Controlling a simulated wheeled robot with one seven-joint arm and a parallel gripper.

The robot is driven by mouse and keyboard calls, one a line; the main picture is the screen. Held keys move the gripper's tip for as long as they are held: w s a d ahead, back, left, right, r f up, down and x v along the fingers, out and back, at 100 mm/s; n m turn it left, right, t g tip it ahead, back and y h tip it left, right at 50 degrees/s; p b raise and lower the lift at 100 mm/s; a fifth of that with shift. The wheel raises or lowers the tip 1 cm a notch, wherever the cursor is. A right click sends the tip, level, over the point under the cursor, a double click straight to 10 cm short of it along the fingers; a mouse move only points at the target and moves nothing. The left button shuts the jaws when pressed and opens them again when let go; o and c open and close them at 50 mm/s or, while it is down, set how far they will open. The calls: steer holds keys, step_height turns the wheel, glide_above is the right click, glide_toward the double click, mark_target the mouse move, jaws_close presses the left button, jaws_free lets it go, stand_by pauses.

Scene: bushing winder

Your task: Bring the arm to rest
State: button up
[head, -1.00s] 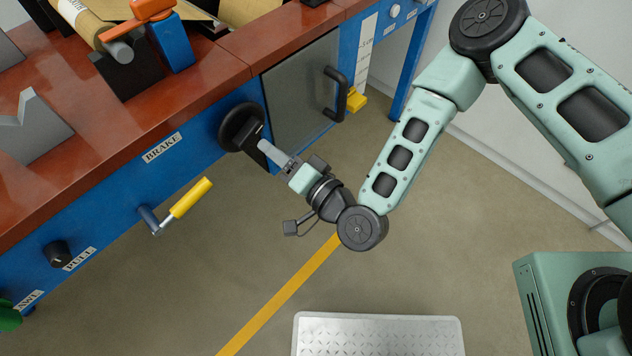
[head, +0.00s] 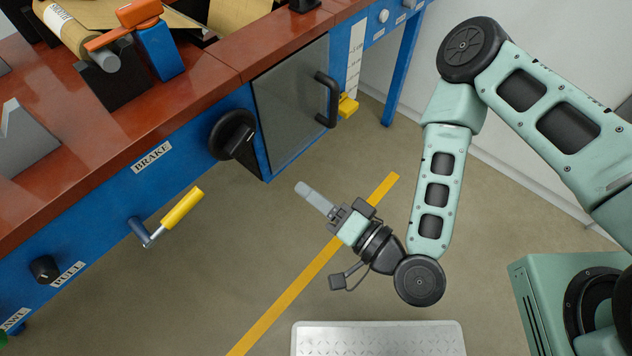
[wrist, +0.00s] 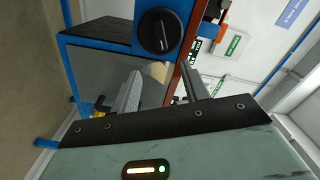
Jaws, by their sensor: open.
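My gripper (head: 316,198) hangs in free air over the floor in the head view, pointing up and left toward the blue bench. It is clear of the bench front and of the black knob (head: 232,135). In the wrist view the two fingers of my gripper (wrist: 160,85) stand apart with nothing between them. The black knob (wrist: 160,32) shows beyond the fingers there. My arm is bent, with its wrist low above the floor.
The blue bench (head: 110,197) with a red-brown top (head: 195,85) fills the left. A yellow-handled crank (head: 182,209) and a black door handle (head: 327,100) stick out from it. A metal tread plate (head: 378,340) lies at the bottom. Floor around my gripper is clear.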

steer(key=a+r+n+g+p, duration=0.2)
steer(key=a+n+g, duration=0.2)
steer(key=n+g, duration=0.45)
steer(key=s+d+r+n+g+h+p, duration=0.1)
steer(key=s+d+r+h+p, duration=0.1)
steer(key=d+r+h, duration=0.4)
steer(key=s+d+r+n+g+h+p, duration=0.1)
steer(key=s+d+r+g+h+p, duration=0.1)
steer(key=d+r+h, duration=0.5)
steer(key=s+d+r+p, duration=0.1)
steer(key=s+d+r, duration=0.1)
steer(key=d+r, duration=0.3)
step_height(320, 180, up, 4)
steer(key=shift+d+r, duration=0.1)
steer(key=shift+d, duration=0.25)
stand_by(1.5)
